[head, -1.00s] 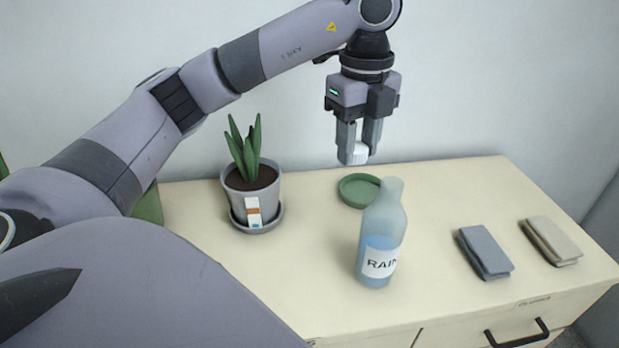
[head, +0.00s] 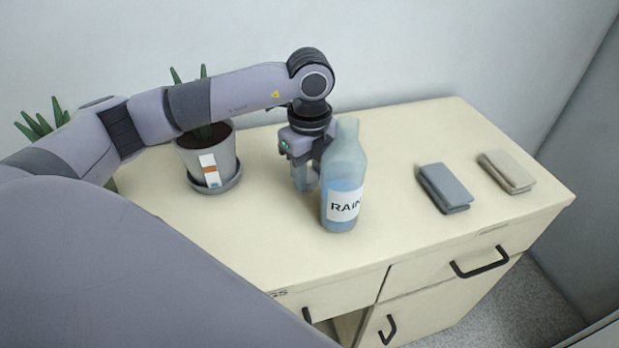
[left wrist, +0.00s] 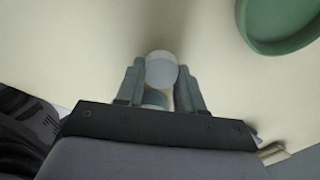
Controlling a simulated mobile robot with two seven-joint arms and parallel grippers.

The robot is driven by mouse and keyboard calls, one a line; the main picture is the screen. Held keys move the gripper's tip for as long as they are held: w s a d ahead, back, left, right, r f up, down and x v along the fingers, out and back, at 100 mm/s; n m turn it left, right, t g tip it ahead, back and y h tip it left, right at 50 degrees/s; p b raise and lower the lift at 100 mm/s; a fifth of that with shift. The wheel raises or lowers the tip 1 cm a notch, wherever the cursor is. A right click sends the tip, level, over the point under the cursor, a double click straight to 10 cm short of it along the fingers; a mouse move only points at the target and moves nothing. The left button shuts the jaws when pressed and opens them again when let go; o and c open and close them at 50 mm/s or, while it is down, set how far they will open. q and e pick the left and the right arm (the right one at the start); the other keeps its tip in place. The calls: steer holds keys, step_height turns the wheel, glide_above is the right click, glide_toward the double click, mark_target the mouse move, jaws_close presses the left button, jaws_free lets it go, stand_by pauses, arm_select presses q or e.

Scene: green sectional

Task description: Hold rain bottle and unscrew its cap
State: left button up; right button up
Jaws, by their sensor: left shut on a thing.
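The rain bottle (head: 344,172) stands upright on the cabinet top in the head view, with pale blue liquid and a white RAIN label. No cap is on its neck. My left gripper (head: 306,180) points down just left of and behind the bottle, low over the cabinet top. In the left wrist view it is shut on the round white cap (left wrist: 161,69). I cannot tell whether the cap touches the surface. The bottle partly hides the gripper in the head view. My right gripper is not in view.
A green dish (left wrist: 283,25) lies near the cap in the left wrist view; it is hidden in the head view. A potted plant (head: 208,158) stands left of the gripper. A grey folded cloth (head: 444,187) and a beige one (head: 506,171) lie right. The cabinet front (head: 270,235) is clear.

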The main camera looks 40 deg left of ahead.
mark_target(310, 177)
arm_select(q)
steer(key=shift+f, duration=0.9)
steer(key=shift+f, duration=0.1)
steer(key=o, duration=1.2)
steer(key=shift+c, duration=0.2)
steer(key=shift+r, duration=0.45)
step_height(310, 177, up, 12)
steer(key=shift+f, duration=0.2)
